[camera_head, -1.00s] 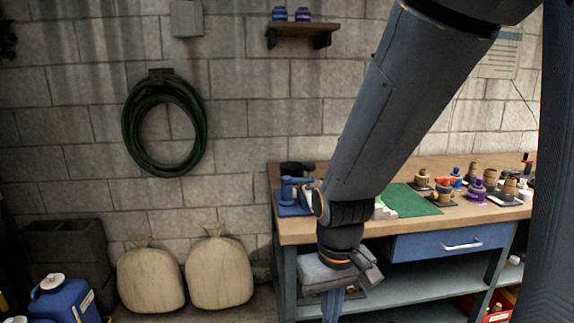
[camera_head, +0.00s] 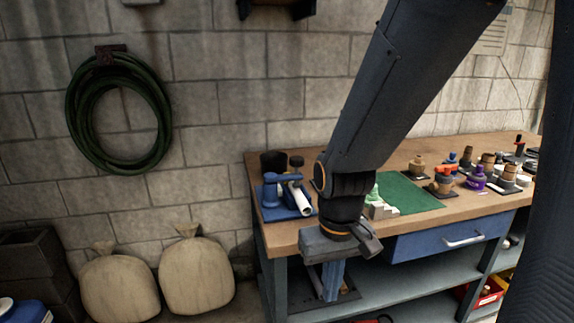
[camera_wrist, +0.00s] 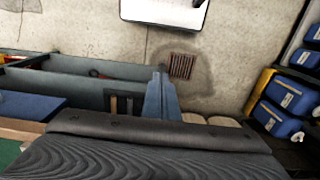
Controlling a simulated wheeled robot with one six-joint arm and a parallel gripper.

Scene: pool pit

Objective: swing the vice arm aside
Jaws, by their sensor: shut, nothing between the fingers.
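The blue vice (camera_head: 270,192) stands at the left end of the workbench (camera_head: 283,238). Its blue arm (camera_head: 284,177) reaches across the top, over a white pipe (camera_head: 300,196) that lies slanted in it. My gripper (camera_head: 331,292) points down in front of the bench's front edge, lower than the bench top and to the right of the vice. It is apart from the vice. In the wrist view its closed fingers (camera_wrist: 160,92) show together with nothing between them. The vice does not show in the wrist view.
A green mat (camera_head: 408,192) and several fittings (camera_head: 444,182) lie on the bench right of the vice. A blue drawer (camera_head: 425,243) is below. Two sacks (camera_head: 197,275) lean at the wall under a hose (camera_head: 116,110). Blue jugs (camera_wrist: 288,93) stand on a shelf.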

